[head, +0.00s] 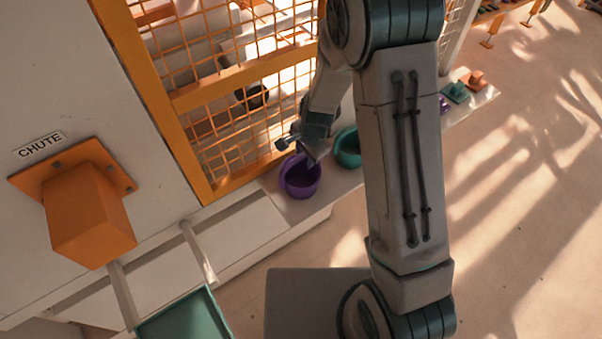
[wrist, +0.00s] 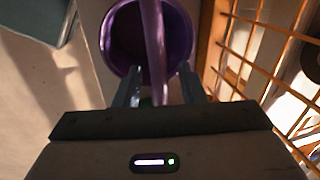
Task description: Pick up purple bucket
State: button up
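The purple bucket (head: 302,188) stands upright on a pale ledge in front of the orange mesh. It also fills the top middle of the wrist view (wrist: 115,45), with its arched handle running down the picture. My gripper (head: 303,158) is at the bucket's top in the head view, partly hard to make out. In the wrist view my gripper (wrist: 160,90) has its two fingers apart, one on each side of the handle, with gaps visible between them and it. The fingertips overlap the bucket's rim in that view; I cannot tell if they touch it.
A teal bucket (head: 347,148) stands just right of the purple one, partly behind my arm. The orange mesh guard (head: 200,100) rises close behind. An orange chute (head: 88,215) juts from the left wall, and a teal tray (head: 187,318) is at the bottom. Open floor lies right.

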jog(key=shift+c, duration=0.4)
grip_shut()
